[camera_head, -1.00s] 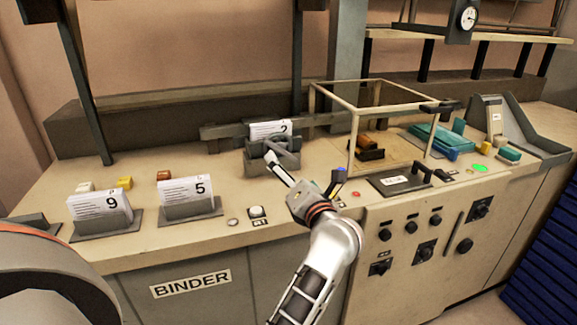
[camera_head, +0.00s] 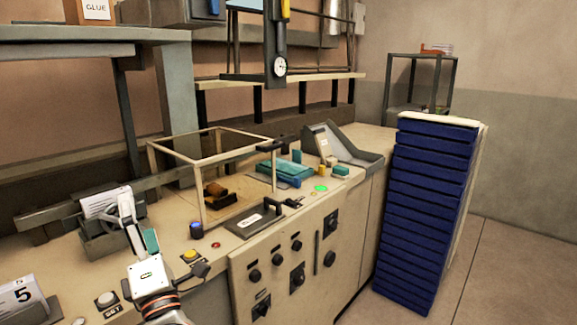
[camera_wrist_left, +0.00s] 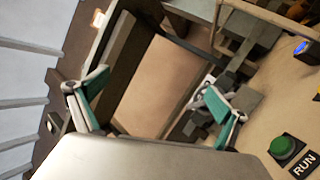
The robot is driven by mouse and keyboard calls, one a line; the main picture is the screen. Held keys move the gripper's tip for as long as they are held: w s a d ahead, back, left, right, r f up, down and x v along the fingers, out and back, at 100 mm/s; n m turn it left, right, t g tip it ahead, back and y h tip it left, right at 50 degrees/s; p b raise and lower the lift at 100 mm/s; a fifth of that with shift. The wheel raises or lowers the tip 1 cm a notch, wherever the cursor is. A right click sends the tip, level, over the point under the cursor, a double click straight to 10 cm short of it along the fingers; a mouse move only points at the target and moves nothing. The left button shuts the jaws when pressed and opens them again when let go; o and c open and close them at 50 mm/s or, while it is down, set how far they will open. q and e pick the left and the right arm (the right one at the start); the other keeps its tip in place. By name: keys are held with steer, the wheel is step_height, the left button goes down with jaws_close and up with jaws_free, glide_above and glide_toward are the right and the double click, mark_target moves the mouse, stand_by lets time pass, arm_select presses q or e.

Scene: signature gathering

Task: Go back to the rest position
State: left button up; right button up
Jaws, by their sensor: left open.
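My left gripper (camera_head: 137,216) is in the lower left of the head view, over the front part of the binder bench (camera_head: 70,260). Its fingers, with teal pads, overlap the right side of a grey holder (camera_head: 100,246) with a white paper stack (camera_head: 104,204). I cannot tell from the head view whether they touch it. In the left wrist view, the gripper's two fingers (camera_wrist_left: 157,90) stand wide apart with nothing held between them. My right gripper is in neither view.
A wire-frame cage (camera_head: 202,158) stands right of the gripper. Buttons, including a yellow one (camera_head: 190,256), sit near the bench's front edge. The "5" stack (camera_head: 22,297) is at lower left. A tall blue stack (camera_head: 425,210) stands right, beside free floor (camera_head: 490,270).

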arm_select(q)
steer(key=s+d+f+m+t+h, duration=0.1)
steer(key=d+f+m+h, duration=0.2)
steer(key=d+m+h, duration=0.6)
steer(key=s+d+f+m+t+h, duration=0.1)
steer(key=d+f+m+t+h, duration=0.15)
steer(key=m+h, duration=0.75)
steer(key=s+d+f+m+g+y, duration=0.1)
steer(key=s+f+m+g, duration=0.25)
steer(key=f+m, duration=0.4)
steer(key=s+f+m+g, duration=0.2)
steer(key=f+m+g, duration=0.25)
steer(key=f, duration=0.55)
steer(key=s+a+f+m+g+y, duration=0.2)
steer(key=s+a+f+g+y, duration=0.3)
steer(key=s+a, duration=0.35)
steer(key=s+a+f+m+g+y, duration=0.1)
steer(key=s+a+f+g+y, duration=0.25)
steer(key=s+a+f, duration=0.5)
steer(key=w+d+f+n+t+h, duration=0.1)
steer(key=d+f+n+t+h, duration=0.2)
steer(key=d+f, duration=1)
steer(key=f+h, duration=0.1)
steer(key=h, duration=0.2)
steer(key=shift+w+d+f+t, duration=0.15)
steer(key=shift+d+f+t, duration=0.05)
steer(key=shift+d+t, duration=0.15)
